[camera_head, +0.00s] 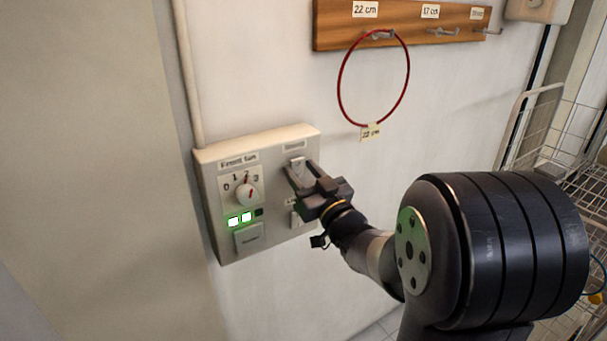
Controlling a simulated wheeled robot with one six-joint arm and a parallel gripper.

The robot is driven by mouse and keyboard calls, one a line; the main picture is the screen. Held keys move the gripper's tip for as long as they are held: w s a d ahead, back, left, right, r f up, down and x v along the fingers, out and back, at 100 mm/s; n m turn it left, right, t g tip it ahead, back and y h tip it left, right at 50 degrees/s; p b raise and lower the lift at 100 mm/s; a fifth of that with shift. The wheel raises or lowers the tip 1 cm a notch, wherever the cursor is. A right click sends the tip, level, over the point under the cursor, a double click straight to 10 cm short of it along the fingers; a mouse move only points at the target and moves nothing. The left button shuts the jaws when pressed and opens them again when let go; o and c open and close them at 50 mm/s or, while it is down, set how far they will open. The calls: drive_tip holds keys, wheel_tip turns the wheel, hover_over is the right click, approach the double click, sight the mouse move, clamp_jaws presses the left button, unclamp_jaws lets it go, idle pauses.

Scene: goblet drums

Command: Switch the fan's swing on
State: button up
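A pale control box (218,205) is on the wall, with a label at its top left that seems to read "Front fan". Below the label is a white rotary knob (245,193) with marks 0 to 3; its red pointer is toward the upper right. Two small lights (240,219) glow green beside a dark one. A flat button (249,238) is below them. An upper right switch (298,163) is partly covered by my gripper (294,181), whose tips are at or just before it; contact is unclear. A lower right switch (295,219) is partly hidden behind my gripper.
A wooden hook board (335,28) with size labels is above right. A red ring (341,82) with a 22 cm tag hangs from its left hook. A white wire rack (565,125) stands at the right. A pipe (187,75) runs down to the box.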

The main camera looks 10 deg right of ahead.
drive_tip(key=shift+o, duration=1.1)
drive_tip(key=b+v, duration=0.2)
drive_tip(key=v, duration=0.9)
drive_tip(key=shift+w, duration=0.1)
drive_tip(key=p+x, duration=0.2)
drive_tip(key=x, duration=0.9)
drive_tip(key=shift+r+p, duration=0.1)
drive_tip(key=shift+p, duration=0.2)
